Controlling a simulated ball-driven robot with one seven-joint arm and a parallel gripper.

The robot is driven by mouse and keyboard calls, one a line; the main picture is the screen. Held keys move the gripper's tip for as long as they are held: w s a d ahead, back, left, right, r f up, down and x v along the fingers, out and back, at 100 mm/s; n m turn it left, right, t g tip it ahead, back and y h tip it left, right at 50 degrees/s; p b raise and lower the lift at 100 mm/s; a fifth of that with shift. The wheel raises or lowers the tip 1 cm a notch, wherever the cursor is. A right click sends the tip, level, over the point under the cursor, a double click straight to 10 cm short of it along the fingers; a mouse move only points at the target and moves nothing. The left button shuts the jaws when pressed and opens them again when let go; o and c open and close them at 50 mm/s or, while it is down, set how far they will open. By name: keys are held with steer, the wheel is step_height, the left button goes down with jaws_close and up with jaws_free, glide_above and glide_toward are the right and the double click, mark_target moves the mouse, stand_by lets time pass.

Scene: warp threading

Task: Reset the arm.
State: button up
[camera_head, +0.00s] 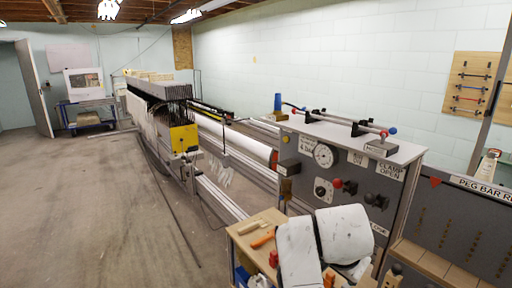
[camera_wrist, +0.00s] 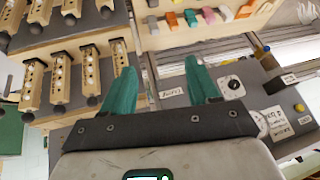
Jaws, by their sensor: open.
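My gripper (camera_wrist: 160,75) shows in the wrist view with two teal fingers spread apart. Nothing is between them. Beyond the fingers is a grey panel (camera_wrist: 172,92) with labels and a dial (camera_wrist: 232,87). In the head view my white arm is folded low at the bottom centre, in front of the wooden bench and the grey control cabinet (camera_head: 323,188). My fingers cannot be made out in that view.
A small wooden bench (camera_head: 247,238) holds an orange-handled tool (camera_head: 263,238). The long warping machine (camera_head: 183,139) runs back at left. Wooden pegs (camera_wrist: 60,80) on a rack show left in the wrist view. The concrete floor (camera_head: 85,215) at left is clear.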

steer(key=s+d+f+n+g, duration=0.1)
steer(key=s+d+f+n, duration=0.1)
steer(key=s+d+f, duration=0.4)
steer(key=s+d+f+n+g+y, duration=0.1)
steer(key=s+f+n, duration=0.1)
steer(key=s+f, duration=0.75)
steer(key=s+d+f+n+g, duration=0.1)
steer(key=s+d+f+n, duration=0.3)
steer(key=s, duration=0.6)
steer(key=s+a+f+n+g+y, duration=0.1)
steer(key=s+f, duration=0.3)
steer(key=s, duration=0.7)
steer(key=shift+s+a+f+y, duration=0.15)
steer(key=shift+a+y, duration=0.05)
steer(key=shift+y, duration=0.2)
